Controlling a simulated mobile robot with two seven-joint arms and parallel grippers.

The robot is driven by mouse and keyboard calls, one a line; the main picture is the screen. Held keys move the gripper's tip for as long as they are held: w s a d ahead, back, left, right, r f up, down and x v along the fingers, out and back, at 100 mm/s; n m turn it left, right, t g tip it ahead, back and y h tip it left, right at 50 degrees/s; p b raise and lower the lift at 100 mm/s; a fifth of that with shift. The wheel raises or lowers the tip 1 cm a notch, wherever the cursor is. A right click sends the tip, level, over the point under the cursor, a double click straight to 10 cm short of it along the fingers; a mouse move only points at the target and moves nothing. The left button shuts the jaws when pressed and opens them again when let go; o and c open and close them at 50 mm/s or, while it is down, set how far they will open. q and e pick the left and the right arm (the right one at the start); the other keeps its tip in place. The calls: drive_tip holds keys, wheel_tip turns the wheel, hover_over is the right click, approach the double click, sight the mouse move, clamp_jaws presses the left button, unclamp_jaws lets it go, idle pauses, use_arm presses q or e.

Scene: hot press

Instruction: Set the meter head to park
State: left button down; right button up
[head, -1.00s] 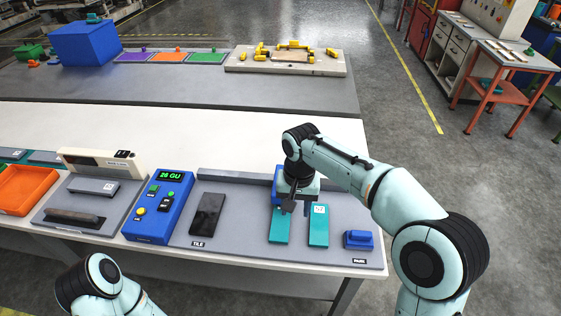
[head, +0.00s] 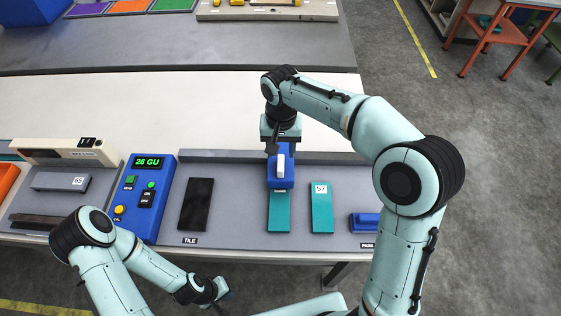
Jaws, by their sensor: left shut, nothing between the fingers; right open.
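The meter head appears to be the blue block (head: 280,181) with a pale upright grip on its front, at the far end of the left teal strip (head: 279,215). My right gripper (head: 275,146) is open, close above and behind the block. Contact between them cannot be told. The park spot is a low blue holder (head: 364,222) at the mat's right end, beside a PARK label (head: 367,245). The blue meter box (head: 147,198) shows 26 GU on its display and has several buttons. My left gripper (head: 222,298) is shut and empty, low in front of the bench.
A second teal strip (head: 322,207) marked 57 lies between the left strip and the park holder. A dark tile (head: 196,204) lies by the TILE label. A raised grey ledge (head: 225,156) runs along the mat's back. The white bench top (head: 180,105) behind is clear.

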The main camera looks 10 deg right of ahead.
sight(281, 162)
wheel_tip(281, 162, down, 7)
drive_tip(key=shift+w+f, duration=0.1)
drive_tip(key=shift+w, duration=0.05)
clamp_jaws()
